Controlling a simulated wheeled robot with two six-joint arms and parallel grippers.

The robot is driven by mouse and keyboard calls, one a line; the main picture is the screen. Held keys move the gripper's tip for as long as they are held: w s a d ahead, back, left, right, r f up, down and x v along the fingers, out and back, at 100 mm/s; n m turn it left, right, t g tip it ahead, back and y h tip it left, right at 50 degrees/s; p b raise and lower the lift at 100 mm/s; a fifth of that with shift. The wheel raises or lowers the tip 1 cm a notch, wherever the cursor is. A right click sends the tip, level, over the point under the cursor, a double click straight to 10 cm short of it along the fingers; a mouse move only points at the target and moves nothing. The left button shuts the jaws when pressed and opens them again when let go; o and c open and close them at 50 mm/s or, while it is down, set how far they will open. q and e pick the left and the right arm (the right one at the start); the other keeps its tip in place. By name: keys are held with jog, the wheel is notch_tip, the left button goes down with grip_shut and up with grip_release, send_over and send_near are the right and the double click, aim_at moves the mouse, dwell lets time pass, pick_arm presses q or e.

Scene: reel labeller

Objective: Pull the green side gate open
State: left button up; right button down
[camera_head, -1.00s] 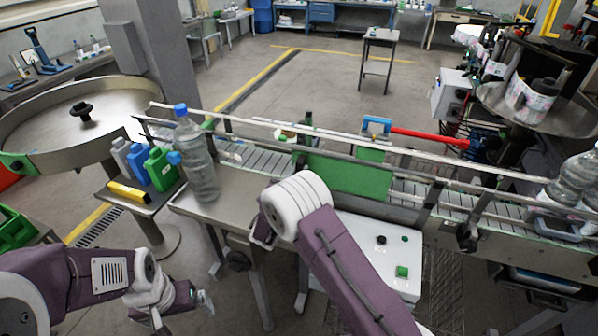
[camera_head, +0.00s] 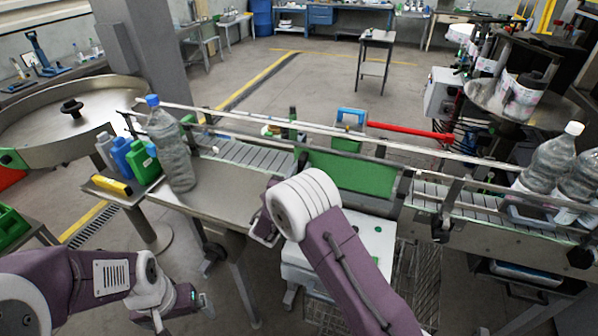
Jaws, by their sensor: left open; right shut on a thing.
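The green side gate (camera_head: 350,172) is a flat green panel with a dark frame, on my side of the conveyor in the middle of the head view. My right gripper (camera_head: 264,226) is just below the gate's left end. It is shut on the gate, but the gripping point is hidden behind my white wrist. A second green piece (camera_head: 346,144) shows behind the panel. My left gripper (camera_head: 203,303) is open and empty at the lower left, well away from the gate.
Several small bottles (camera_head: 121,153) stand on a side shelf beside a round turntable (camera_head: 40,125). More big bottles (camera_head: 549,160) are at the right. A white control box (camera_head: 375,250) sits below the gate.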

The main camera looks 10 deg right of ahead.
jog(key=shift+d, duration=0.25)
jog(key=shift+w+a, duration=0.25)
jog(key=shift+a, duration=0.2)
jog(key=shift+w+a, duration=0.2)
jog(key=shift+a, duration=0.25)
jog(key=c, duration=1.3)
grip_release()
jog(key=shift+w+a+f, duration=0.1)
jog(key=shift+w+a, duration=0.1)
jog(key=shift+a, duration=0.05)
jog(key=shift+c, duration=0.2)
jog(key=shift+o, duration=0.3)
jog(key=shift+s+d, duration=0.4)
jog(key=shift+d, duration=0.2)
jog(key=shift+w+a, duration=0.2)
jog(key=shift+a, duration=0.25)
jog(key=b+v, duration=0.3)
jog(key=v, duration=0.5)
jog(key=shift+s+a, duration=0.3)
jog(key=shift+s, duration=0.15)
pick_arm(q)
jog(key=f, duration=0.2)
jog(key=a+f, duration=0.1)
jog(key=shift+w+f, duration=0.3)
jog(key=shift+w, duration=0.1)
pick_arm(e)
jog(key=shift+d, duration=0.1)
